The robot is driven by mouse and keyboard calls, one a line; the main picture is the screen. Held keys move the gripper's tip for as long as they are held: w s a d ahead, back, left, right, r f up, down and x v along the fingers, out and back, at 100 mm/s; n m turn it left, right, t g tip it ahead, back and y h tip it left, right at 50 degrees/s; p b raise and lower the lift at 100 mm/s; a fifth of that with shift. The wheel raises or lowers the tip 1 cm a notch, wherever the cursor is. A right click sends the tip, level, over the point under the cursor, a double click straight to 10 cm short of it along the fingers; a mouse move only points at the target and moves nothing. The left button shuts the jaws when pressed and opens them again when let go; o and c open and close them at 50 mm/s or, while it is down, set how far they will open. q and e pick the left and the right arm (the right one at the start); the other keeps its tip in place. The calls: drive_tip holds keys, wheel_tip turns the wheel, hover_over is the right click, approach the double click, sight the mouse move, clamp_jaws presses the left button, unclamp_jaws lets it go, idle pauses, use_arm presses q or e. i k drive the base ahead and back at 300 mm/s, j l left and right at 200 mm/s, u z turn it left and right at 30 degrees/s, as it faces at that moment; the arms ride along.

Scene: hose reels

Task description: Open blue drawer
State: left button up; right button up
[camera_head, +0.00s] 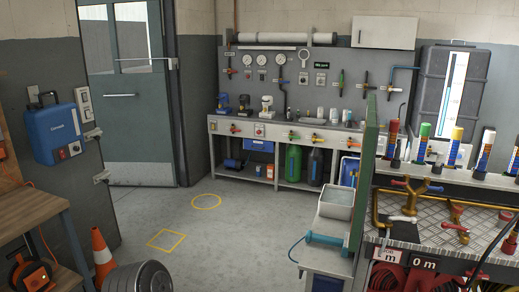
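A blue panel (259,146) shows under the top of the long back workbench, left of a green bottle. A small grey cabinet (335,262) stands at the lower middle, with a blue front (326,284) low on it, cut off by the bottom edge. I cannot tell which of these blue fronts is the drawer, and neither looks pulled out. A blue-green bar (325,239) lies across the cabinet near its top, below a grey bin (337,204). Neither of my grippers is in view.
The back workbench (225,126) carries valves and gauges. A metal-topped bench (455,232) with coloured gauges stands at right. An orange cone (102,255) and a metal drum (138,277) stand at lower left. The middle floor (240,225) is clear, with yellow markings.

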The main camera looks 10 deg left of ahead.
sight(250, 144)
drive_tip(key=i+j+u, duration=0.3)
drive_tip(key=u, duration=0.15)
drive_tip(key=i+j+u, duration=0.15)
drive_tip(key=i+u, duration=0.3)
drive_tip(key=i+j+u, duration=0.25)
drive_tip(key=i, duration=0.25)
drive_tip(key=i+u, duration=0.3)
drive_tip(key=i, duration=0.2)
drive_tip(key=i+l+z, duration=0.1)
drive_tip(key=i+z, duration=0.6)
drive_tip(key=i+j+z, duration=0.35)
drive_tip(key=i, duration=0.15)
drive_tip(key=i+l+z, duration=0.15)
drive_tip(key=i, duration=0.75)
drive_tip(key=i+l+z, duration=0.15)
drive_tip(key=i, duration=0.8)
drive_tip(key=i+j, duration=0.15)
drive_tip(key=i, duration=0.6)
drive_tip(key=i+j, duration=0.15)
drive_tip(key=i, duration=0.55)
drive_tip(key=i+j, duration=0.15)
drive_tip(key=i, duration=0.6)
drive_tip(key=i+j+z, duration=0.2)
drive_tip(key=i, duration=0.2)
drive_tip(key=i+l, duration=0.1)
drive_tip(key=l, duration=0.65)
drive_tip(key=i, duration=0.05)
